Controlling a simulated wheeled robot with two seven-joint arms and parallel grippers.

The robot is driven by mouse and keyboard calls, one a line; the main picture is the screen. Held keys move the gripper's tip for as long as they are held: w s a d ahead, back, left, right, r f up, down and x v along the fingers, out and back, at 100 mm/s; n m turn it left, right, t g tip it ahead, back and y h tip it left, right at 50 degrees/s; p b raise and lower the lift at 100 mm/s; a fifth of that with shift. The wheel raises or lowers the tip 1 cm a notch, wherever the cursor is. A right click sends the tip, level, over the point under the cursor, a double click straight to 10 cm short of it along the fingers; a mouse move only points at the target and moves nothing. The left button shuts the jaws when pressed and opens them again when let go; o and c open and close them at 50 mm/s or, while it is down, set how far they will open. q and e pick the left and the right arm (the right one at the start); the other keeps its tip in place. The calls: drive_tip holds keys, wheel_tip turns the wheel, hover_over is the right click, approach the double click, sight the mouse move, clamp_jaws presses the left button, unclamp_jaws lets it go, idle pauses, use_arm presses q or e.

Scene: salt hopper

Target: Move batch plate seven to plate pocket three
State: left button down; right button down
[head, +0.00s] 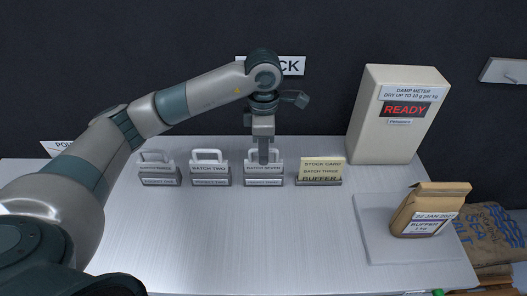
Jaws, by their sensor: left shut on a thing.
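Batch plate seven (264,169) is a grey plate with a light handle and a label that reads as batch seven. It sits upright in the third holder from the left, plate pocket three (264,183), whose small label is hard to read. My left gripper (263,160) points down from above and is shut on the plate's handle, hiding part of it. Whether the plate is fully seated in the pocket cannot be told. My right gripper is not in view.
To the left stand batch plate two (210,168) in its pocket and another handled plate (158,168). A stock card (322,167) stands close on the right. Behind is a damp meter (395,135) reading READY. The front table is clear.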

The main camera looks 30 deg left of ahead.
use_arm(q)
drive_tip(key=shift+f, duration=0.15)
drive_tip(key=c, duration=1.3)
unclamp_jaws()
drive_tip(key=shift+r, duration=0.2)
drive_tip(key=shift+r+p, duration=1.05)
drive_tip(key=shift+r, duration=1.8)
